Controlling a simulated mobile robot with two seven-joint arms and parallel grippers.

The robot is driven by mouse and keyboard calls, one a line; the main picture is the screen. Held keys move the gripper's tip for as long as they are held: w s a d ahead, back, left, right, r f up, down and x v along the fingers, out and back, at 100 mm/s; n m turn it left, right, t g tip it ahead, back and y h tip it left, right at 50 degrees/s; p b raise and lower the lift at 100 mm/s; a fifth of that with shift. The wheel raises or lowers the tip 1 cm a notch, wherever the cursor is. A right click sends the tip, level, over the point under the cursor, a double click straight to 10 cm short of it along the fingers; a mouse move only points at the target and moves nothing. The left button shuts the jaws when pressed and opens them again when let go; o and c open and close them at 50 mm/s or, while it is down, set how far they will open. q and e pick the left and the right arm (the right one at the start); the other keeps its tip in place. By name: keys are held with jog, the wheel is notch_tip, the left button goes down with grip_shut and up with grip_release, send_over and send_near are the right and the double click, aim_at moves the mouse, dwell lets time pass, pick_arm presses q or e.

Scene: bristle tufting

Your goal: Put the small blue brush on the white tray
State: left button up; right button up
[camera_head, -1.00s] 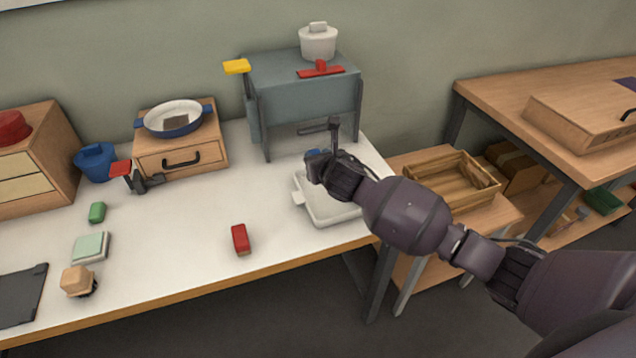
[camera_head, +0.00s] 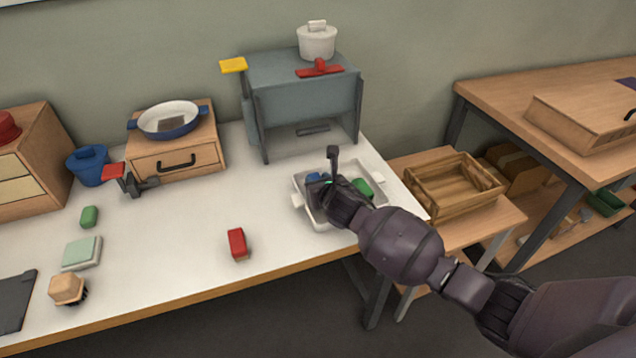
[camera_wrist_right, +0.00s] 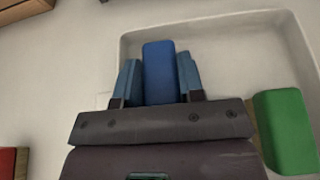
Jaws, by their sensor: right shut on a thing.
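The small blue brush (camera_head: 314,178) is between the fingers of my right gripper (camera_head: 325,184), over the left part of the white tray (camera_head: 303,207). In the right wrist view the blue block (camera_wrist_right: 158,68) stands between both fingers of the gripper (camera_wrist_right: 158,84), which is shut on it. The tray floor and rim (camera_wrist_right: 215,28) lie behind it; whether the brush touches the floor I cannot tell. A green brush (camera_head: 362,187) lies in the tray to the right of my gripper and also shows in the right wrist view (camera_wrist_right: 284,132). My left gripper is not in view.
A red brush (camera_head: 238,244) lies left of the tray on the white table. A grey stand (camera_head: 300,85) with a white pot (camera_head: 317,42) is behind the tray. A wooden crate (camera_head: 452,190) is on a lower shelf to the right. The table's front edge is close.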

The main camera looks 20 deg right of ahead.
jog(key=shift+f, duration=0.15)
jog(key=o, duration=0.9)
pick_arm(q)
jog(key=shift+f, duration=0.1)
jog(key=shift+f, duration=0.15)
pick_arm(e)
jog(key=p+v, duration=0.1)
jog(key=v, duration=0.4)
jog(key=p+v, duration=0.2)
jog(key=v, duration=0.3)
jog(key=shift+s+r, duration=0.2)
jog(key=shift+r, duration=0.15)
jog(key=shift+s+r, duration=0.15)
jog(key=shift+s, duration=0.55)
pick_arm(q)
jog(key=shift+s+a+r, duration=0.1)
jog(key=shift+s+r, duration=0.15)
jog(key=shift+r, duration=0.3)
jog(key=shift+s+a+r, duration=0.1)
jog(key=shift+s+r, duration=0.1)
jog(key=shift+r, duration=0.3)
